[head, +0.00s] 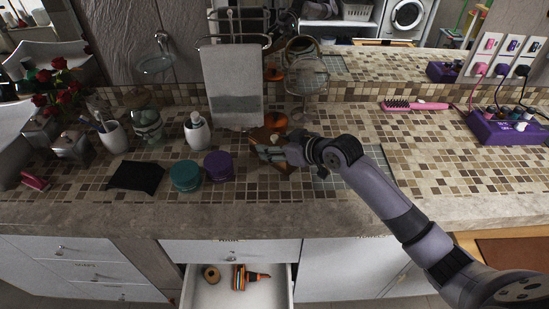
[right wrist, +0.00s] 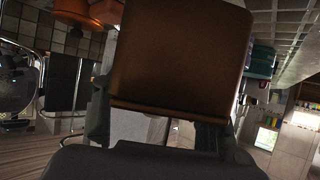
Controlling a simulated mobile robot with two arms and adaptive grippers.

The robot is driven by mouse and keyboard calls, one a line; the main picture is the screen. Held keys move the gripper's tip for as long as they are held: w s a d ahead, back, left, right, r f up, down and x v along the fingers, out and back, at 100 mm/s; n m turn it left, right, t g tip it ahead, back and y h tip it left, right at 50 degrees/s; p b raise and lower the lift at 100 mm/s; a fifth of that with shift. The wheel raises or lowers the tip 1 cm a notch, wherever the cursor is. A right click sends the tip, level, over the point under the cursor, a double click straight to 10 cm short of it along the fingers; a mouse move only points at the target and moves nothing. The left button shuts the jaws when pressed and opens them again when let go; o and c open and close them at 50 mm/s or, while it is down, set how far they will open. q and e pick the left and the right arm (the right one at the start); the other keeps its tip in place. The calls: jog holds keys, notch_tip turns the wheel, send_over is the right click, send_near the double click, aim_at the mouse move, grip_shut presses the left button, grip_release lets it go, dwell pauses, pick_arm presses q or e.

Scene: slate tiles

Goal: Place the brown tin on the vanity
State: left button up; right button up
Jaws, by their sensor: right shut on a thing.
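The brown tin (right wrist: 180,55) fills the upper middle of the right wrist view, between the fingers of my right gripper (right wrist: 165,130). In the head view, the right gripper (head: 272,153) is over the tiled vanity (head: 330,205), in front of the grey towel, and is shut on the tin (head: 262,135). The gripper hides much of the tin there. I cannot tell whether the tin touches the vanity top. My left gripper is not in view.
A purple tin (head: 218,166), a teal tin (head: 186,176) and a black cloth (head: 136,177) lie left of the gripper. An orange object (head: 275,120) stands just behind it. An open drawer (head: 215,295) juts out below. Tiles at the right front are clear.

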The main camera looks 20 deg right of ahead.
jog(key=shift+s+f, duration=0.1)
jog(key=shift+f, duration=2.5)
jog(key=shift+f, duration=0.1)
jog(key=o, duration=1.5)
jog(key=shift+f, duration=0.1)
jog(key=shift+o, duration=0.2)
jog(key=b+v, duration=0.1)
jog(key=v, duration=1.1)
